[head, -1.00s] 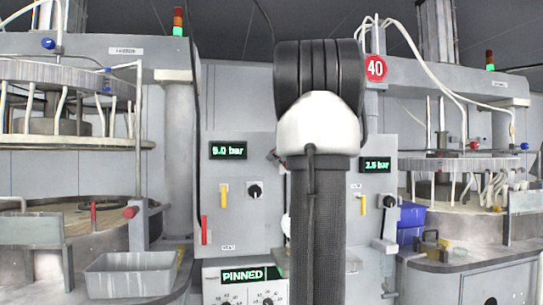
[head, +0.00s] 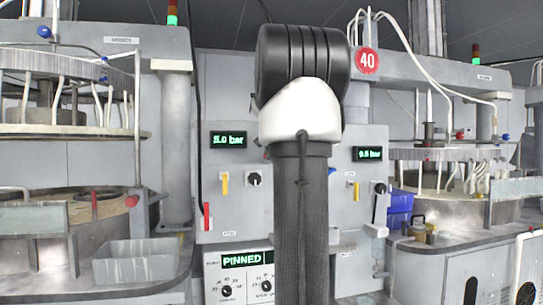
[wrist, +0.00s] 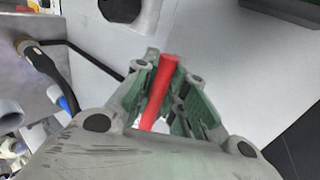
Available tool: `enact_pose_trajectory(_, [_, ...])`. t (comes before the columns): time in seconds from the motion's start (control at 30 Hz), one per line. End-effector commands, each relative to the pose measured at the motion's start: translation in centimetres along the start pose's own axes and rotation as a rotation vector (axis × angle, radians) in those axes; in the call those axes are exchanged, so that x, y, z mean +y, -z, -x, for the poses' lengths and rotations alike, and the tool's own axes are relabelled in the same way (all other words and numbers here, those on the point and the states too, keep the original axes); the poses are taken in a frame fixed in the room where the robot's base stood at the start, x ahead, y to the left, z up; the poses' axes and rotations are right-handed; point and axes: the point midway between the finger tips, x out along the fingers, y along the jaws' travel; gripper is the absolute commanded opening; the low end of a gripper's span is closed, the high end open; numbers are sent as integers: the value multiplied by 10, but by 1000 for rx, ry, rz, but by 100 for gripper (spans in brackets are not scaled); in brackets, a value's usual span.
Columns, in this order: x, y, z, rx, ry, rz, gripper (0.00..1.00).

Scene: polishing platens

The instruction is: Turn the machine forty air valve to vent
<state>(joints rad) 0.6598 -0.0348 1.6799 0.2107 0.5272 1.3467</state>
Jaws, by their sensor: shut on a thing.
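In the wrist view my gripper (wrist: 172,70) is shut on a red valve handle (wrist: 157,98), which lies between its green-padded fingers. In the head view my arm hides the gripper and this handle. The red round sign 40 (head: 367,61) is on the grey machine to the right of my arm. The pressure display (head: 367,154) below it appears to read 0.5 bar. Another red handle (head: 206,216) hangs down on the panel left of my arm, under a display (head: 228,140) reading 5.0 bar.
Yellow levers (head: 225,184) and black knobs (head: 254,179) sit on the panel. A PINNED display (head: 241,260) is below. A grey bin (head: 133,262) stands at left and blue bins (head: 400,205) at right. In the wrist view a dark hose fitting (wrist: 40,65) is at left.

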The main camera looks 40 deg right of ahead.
Motion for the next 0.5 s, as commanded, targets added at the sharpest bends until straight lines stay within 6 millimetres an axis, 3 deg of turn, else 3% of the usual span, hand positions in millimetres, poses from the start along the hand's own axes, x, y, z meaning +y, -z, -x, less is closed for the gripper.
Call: enact_pose_trajectory(0.5, [2, 0, -1, 23, 1, 34, 0])
